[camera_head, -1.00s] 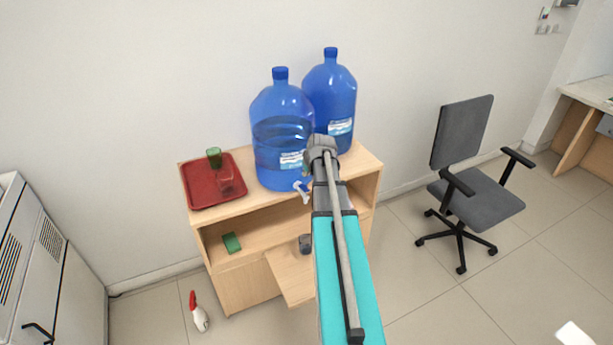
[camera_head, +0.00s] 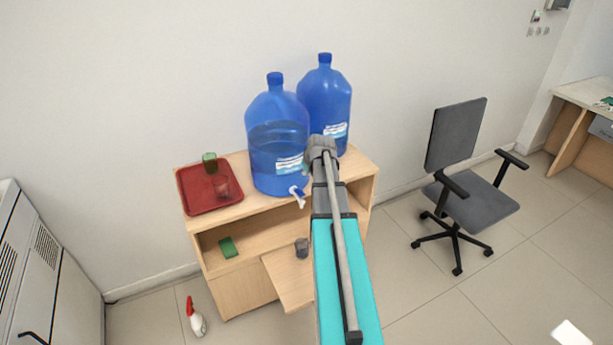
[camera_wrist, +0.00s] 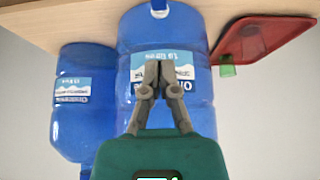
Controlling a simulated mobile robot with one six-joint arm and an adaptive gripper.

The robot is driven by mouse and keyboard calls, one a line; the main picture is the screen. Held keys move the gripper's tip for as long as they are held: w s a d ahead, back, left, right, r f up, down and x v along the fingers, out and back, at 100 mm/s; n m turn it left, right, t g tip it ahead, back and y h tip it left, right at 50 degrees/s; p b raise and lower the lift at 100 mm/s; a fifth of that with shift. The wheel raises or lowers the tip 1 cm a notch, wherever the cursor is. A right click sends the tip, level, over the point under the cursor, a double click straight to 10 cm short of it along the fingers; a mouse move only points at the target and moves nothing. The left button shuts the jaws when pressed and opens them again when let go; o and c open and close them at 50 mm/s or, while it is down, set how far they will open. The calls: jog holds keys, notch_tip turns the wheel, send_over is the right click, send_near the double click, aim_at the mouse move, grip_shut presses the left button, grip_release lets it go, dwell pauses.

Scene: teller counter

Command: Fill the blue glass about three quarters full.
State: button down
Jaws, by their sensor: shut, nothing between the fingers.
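I cannot make out a blue glass in either view. A red tray (camera_head: 196,204) on the cabinet top holds a green glass (camera_head: 210,161) and a clear glass (camera_head: 222,187) that looks reddish against it. Right of the tray stands a large blue water jug (camera_head: 266,150), partly filled, with a blue and white tap (camera_head: 298,195) low on its front. In the wrist view, which is upside down, my gripper (camera_wrist: 159,68) is shut and empty, in front of the label of this jug (camera_wrist: 133,40). In the head view my arm hides the gripper.
A second blue jug (camera_head: 327,100) stands behind, to the right. A green block (camera_head: 228,247) lies on the cabinet shelf, and a dark grey cup (camera_head: 302,247) is low in front. A spray bottle (camera_head: 196,318) is on the floor. An office chair (camera_head: 462,190) stands right; floor between is clear.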

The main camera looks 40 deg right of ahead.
jog(key=b, duration=0.8)
send_over(303, 195)
jog(key=w, duration=0.1)
jog(key=shift+w+d+f, duration=0.1)
jog(key=shift+f, duration=2.05)
jog(key=shift+w+f, duration=0.1)
jog(key=shift+f, duration=2)
jog(key=shift+s+f+b, duration=0.25)
jog(key=shift+f+b, duration=0.55)
jog(key=shift+s+f+b, duration=0.25)
jog(key=shift+f+b, duration=0.55)
jog(key=shift+s+f, duration=0.1)
jog(key=t+b, duration=0.1)
jog(key=b, duration=0.1)
jog(key=s+f+t+b, duration=0.1)
jog(key=b, duration=0.1)
jog(key=shift+a+f+t+h, duration=0.25)
jog(key=shift+t+h, duration=0.05)
jog(key=shift+h, duration=0.1)
jog(key=shift+r, duration=0.2)
jog(key=shift+r+p, duration=0.6)
jog(key=shift+p, duration=0.1)
